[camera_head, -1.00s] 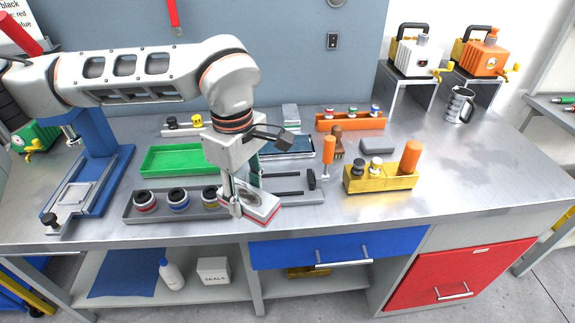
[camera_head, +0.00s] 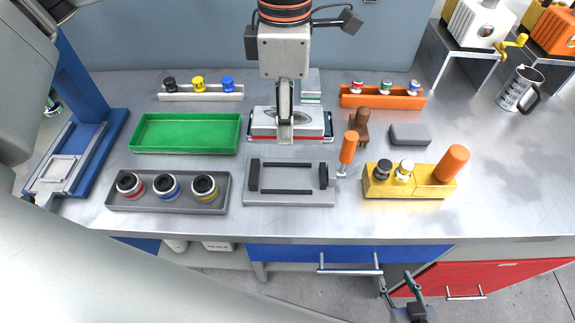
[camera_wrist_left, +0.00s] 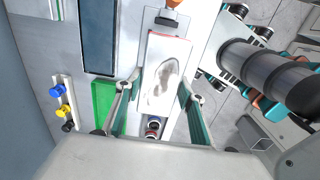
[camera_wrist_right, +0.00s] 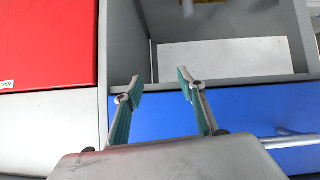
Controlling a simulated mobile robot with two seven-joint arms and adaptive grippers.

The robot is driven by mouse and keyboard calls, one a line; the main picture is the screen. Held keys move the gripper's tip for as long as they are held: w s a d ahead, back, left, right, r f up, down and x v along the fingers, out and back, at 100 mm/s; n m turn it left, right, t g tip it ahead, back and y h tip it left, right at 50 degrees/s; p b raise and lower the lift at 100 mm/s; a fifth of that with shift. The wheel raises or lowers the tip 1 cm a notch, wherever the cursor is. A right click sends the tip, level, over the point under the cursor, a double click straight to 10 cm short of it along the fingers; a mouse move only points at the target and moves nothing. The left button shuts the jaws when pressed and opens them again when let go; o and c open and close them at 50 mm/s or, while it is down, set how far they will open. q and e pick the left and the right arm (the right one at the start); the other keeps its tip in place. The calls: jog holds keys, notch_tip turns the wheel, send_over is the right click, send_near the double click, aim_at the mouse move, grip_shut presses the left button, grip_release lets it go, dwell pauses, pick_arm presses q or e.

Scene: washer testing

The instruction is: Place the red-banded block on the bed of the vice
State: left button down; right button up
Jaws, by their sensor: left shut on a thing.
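The red-banded block (camera_head: 288,122) is white, with a grey oval mark on top and a red stripe along its lower edge. My left gripper (camera_head: 286,138) is shut on it and holds it level in the air. In the left wrist view the block (camera_wrist_left: 163,80) lies between the fingers, over the vice, and hides much of it. The grey vice (camera_head: 290,198) has two dark jaws with an empty bed between them; one jaw shows beyond the block in the left wrist view (camera_wrist_left: 166,20). My right gripper (camera_head: 405,290) is open and empty, low before the drawers.
A yellow holder (camera_head: 410,192) stands right. A dark tray (camera_wrist_left: 97,40) lies behind the vice.

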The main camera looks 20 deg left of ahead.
aim_at(286, 179)
pick_arm(q)
notch_tip(286, 179, down, 15)
jog(key=shift+w+r, duration=0.1)
dwell(0.4)
jog(key=c, duration=1.3)
grip_release()
jog(key=shift+f, duration=0.2)
notch_tip(286, 179, up, 12)
jog(key=shift+r, duration=0.2)
